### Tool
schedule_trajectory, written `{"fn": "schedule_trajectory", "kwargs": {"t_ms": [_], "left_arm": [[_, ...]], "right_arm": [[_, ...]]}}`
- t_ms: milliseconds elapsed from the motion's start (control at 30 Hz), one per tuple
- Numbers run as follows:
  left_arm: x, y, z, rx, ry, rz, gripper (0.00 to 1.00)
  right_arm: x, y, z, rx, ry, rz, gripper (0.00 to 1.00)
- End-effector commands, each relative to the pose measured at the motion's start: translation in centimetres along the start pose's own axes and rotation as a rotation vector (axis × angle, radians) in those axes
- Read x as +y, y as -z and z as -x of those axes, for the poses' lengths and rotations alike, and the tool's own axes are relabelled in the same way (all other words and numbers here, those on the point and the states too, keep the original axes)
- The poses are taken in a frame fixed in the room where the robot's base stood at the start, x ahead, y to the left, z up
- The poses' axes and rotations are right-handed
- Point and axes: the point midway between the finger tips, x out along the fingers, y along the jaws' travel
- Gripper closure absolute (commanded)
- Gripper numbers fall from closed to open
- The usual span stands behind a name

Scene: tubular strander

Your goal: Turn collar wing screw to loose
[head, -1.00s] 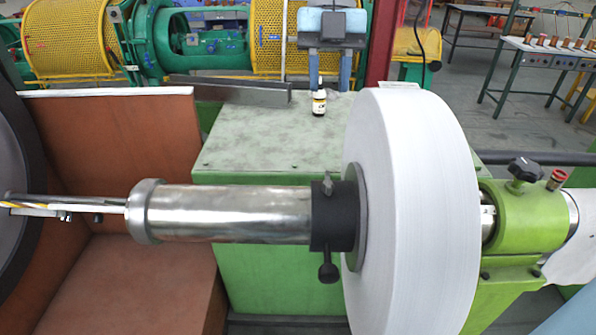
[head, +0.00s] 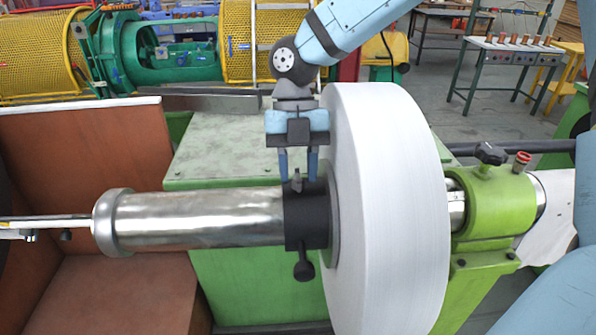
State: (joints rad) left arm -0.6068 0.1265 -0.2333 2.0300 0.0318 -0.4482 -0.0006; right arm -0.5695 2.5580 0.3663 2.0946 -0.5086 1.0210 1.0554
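The black collar (head: 304,225) sits on the polished shaft (head: 200,218), against the left side of the white reel (head: 385,215). A small grey wing screw (head: 297,182) stands up from the collar's top. A black knob (head: 303,270) hangs from its underside. My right gripper (head: 298,176) points down over the collar, with its two blue fingers apart. The fingertips are at the wing screw's height in the picture, one on each side of it. I see a gap between them and cannot tell any contact. My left gripper is out of view.
A green cabinet top (head: 215,150) lies behind the shaft. The green bearing block (head: 495,205) with a black knob (head: 490,153) stands right of the reel. A brown panel (head: 85,150) is at left. Free space lies above the shaft's left part.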

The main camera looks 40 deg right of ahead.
Motion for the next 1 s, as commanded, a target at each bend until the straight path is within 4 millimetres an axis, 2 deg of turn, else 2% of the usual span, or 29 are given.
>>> {"fn": "schedule_trajectory", "kwargs": {"t_ms": [133,400,533,567,1000], "left_arm": [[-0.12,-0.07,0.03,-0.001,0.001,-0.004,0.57],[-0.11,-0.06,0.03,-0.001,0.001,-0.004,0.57],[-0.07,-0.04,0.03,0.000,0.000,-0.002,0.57],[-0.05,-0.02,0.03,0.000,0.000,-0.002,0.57],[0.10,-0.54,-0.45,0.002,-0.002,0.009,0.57]], "right_arm": [[0.00,0.01,-0.82,0.001,0.000,-0.001,0.66],[0.00,0.00,-0.91,0.000,-0.001,-0.001,0.66],[0.00,0.01,-0.90,0.000,0.000,-0.001,0.96],[0.00,0.01,-0.90,0.000,0.000,-0.001,1.00],[-0.03,-0.10,-1.11,-0.001,0.020,0.050,1.00]]}}
